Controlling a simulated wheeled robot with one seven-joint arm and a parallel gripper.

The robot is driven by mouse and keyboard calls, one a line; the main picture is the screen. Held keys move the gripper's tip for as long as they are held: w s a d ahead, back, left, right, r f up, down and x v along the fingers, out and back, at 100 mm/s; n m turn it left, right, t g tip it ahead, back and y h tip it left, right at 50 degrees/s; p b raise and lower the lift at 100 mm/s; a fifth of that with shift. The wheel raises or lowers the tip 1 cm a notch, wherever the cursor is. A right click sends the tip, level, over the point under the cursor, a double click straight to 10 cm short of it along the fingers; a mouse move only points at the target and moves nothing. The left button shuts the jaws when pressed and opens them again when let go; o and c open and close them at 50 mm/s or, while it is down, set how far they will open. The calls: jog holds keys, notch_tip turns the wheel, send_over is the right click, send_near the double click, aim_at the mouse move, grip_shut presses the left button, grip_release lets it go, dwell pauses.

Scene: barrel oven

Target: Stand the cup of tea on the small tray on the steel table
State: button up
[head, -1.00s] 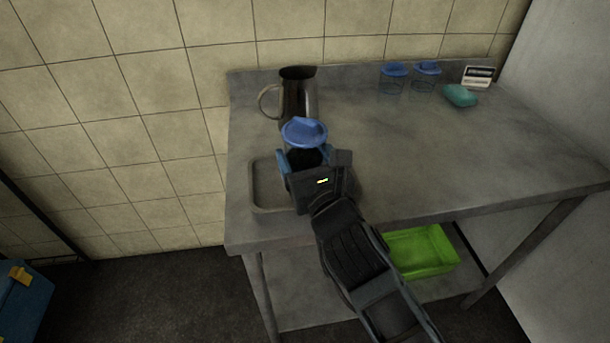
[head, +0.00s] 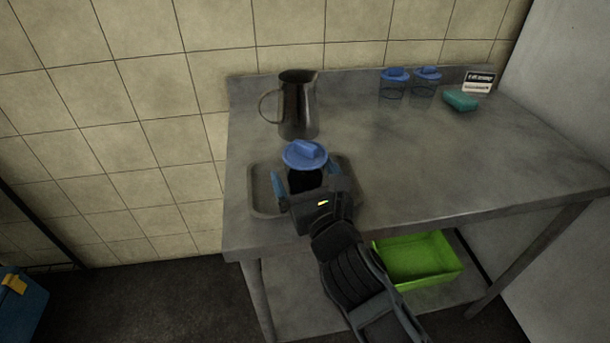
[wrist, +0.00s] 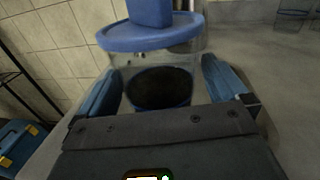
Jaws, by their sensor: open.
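The cup of tea (head: 305,155) has a blue lid, clear walls and dark contents. It looks upright over the small tray (head: 258,200), a shallow grey tray at the left of the steel table (head: 430,165). My gripper (head: 305,178) is open, with its blue fingers on either side of the cup. The wrist view shows the cup (wrist: 150,38) between the spread fingers, with a gap at the right finger. The cup's base is hidden behind my gripper, so its contact with the tray cannot be seen.
A dark metal jug (head: 298,105) stands just behind the tray. Two blue-lidded containers (head: 394,84), a teal block (head: 461,100) and a small label card (head: 480,82) are at the back right. A green bin (head: 418,260) is on the lower shelf. The table's right half is mostly clear.

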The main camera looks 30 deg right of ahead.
jog(key=shift+r, duration=0.2)
jog(key=s+a, duration=0.2)
jog(key=s, duration=1)
jog(key=shift+b, duration=0.45)
jog(key=shift+f, duration=0.1)
jog(key=s+d+f+m+g+y, duration=0.1)
jog(key=s+d+m+g+y, duration=0.1)
jog(key=s+m, duration=2.6)
jog(key=shift+s+m+g+y, duration=0.3)
jog(key=shift+m+g+y, duration=0.15)
jog(key=shift+m, duration=2.95)
